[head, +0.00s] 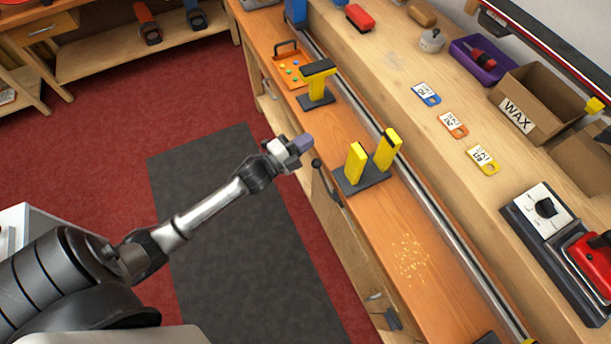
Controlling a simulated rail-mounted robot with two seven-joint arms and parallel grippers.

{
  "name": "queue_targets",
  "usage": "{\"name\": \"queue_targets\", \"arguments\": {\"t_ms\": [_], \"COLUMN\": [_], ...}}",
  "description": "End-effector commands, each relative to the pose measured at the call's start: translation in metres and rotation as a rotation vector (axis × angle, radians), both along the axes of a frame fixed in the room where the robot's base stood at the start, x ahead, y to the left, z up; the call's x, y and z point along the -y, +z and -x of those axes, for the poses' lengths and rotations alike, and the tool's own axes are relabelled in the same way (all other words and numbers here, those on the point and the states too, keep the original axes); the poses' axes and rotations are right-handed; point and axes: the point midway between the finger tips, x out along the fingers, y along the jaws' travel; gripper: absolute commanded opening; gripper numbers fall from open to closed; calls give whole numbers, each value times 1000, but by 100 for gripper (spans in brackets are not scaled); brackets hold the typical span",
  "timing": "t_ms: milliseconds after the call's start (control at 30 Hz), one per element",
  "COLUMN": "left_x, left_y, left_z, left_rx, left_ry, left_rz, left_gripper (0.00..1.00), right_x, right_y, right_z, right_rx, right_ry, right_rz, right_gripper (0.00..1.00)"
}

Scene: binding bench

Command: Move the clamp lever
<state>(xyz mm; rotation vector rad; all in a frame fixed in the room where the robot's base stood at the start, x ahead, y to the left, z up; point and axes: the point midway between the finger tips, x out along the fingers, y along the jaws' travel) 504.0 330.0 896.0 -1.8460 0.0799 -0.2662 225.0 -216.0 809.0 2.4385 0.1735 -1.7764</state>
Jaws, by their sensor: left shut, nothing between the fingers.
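The clamp lever (327,182) is a thin dark lever with a round black knob, at the front edge of the orange bench, beside the yellow clamp jaws (355,164). It slants from the knob at its upper left end down to the right. My left gripper (304,144) comes in from the left, with its purplish fingers shut and empty. In the picture its tips are just above and left of the knob; a gap shows between them, and I cannot tell their height difference. My right gripper is not in view.
A second yellow-topped stand (317,83) and an orange tray (290,68) are farther up the bench. A metal rail (420,188) runs along its back. A dark mat (235,220) covers the red floor.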

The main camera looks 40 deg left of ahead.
Motion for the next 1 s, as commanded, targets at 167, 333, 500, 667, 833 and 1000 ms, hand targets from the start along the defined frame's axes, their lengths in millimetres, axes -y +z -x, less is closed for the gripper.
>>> {"name": "queue_targets", "arguments": {"t_ms": [167, 333, 500, 667, 833, 1000], "left_x": [-23, -45, -69, -90, -106, -114], "left_y": [-49, -79, -110, -133, -148, -154], "left_z": [-18, -19, -8, 7, 20, 27], "left_rx": [297, 580, 839, 1033, 1167, 1233], "left_ry": [-120, -228, -323, -392, -441, -464], "left_rz": [-244, -461, -642, -758, -829, -859], "left_gripper": [0, 0, 0, 0, 0, 0], "right_x": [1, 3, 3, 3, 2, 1], "right_y": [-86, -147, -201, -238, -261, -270], "right_z": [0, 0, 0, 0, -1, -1], "right_rx": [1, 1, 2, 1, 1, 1], "right_ry": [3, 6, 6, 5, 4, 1], "right_rz": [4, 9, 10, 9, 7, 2], "right_gripper": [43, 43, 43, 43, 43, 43]}}
